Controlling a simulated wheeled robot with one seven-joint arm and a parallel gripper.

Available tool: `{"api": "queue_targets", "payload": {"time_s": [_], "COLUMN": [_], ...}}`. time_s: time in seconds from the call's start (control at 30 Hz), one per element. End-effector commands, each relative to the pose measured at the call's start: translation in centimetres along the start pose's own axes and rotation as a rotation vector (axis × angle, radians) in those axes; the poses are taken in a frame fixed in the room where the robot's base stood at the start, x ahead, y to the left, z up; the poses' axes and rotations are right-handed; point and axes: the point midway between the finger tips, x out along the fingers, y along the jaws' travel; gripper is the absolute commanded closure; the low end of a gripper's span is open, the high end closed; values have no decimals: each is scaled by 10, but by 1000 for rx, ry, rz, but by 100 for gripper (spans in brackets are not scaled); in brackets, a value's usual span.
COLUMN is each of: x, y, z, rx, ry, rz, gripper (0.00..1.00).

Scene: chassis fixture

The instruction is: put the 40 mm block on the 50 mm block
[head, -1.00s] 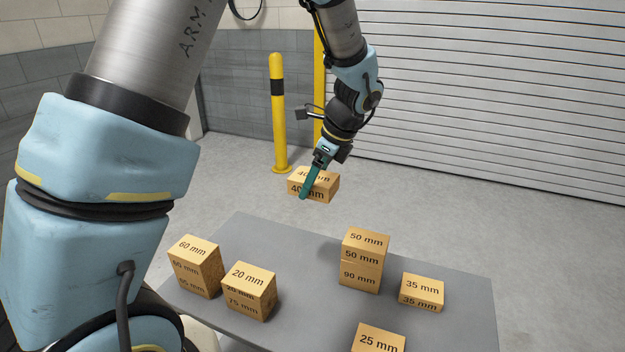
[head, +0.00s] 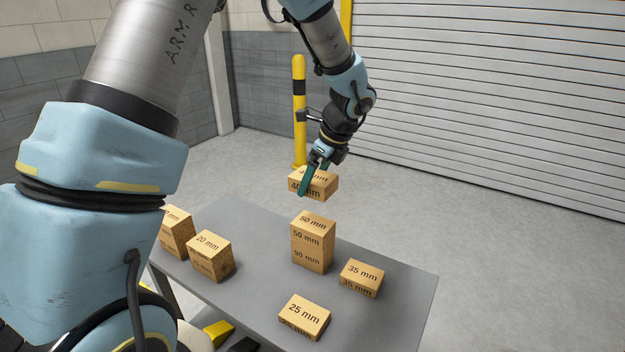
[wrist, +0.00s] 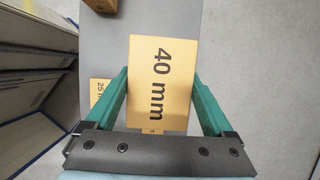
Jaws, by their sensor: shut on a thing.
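The wooden 40 mm block (head: 322,187) is held up in the air by my gripper (head: 309,178). The wrist view shows the 40 mm block (wrist: 162,85) between the two teal fingers of my gripper (wrist: 160,100). The 50 mm block (head: 313,226) sits on top of a 90 mm block (head: 312,257), forming a stack on the table. In the head view the 40 mm block appears just above the 50 mm block with a gap between them. How far it is in depth from the stack is hard to tell.
On the grey table (head: 400,300) stand a 35 mm block (head: 361,278) right of the stack, a 25 mm block (head: 304,316) in front, a 20 mm stack (head: 210,255) and another stack (head: 177,235) at left. A yellow post (head: 299,110) stands behind.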

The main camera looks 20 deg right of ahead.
Motion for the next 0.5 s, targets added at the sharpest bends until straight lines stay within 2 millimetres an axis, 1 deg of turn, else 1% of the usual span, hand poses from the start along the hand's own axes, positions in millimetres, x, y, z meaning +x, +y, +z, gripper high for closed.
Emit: {"api": "queue_targets", "payload": {"time_s": [0.27,0.5], "x": [14,34], "y": [0,0], "z": [-6,-14], "rx": [0,0], "ry": [0,-1], "rz": [0,0], "gripper": [76,76]}}
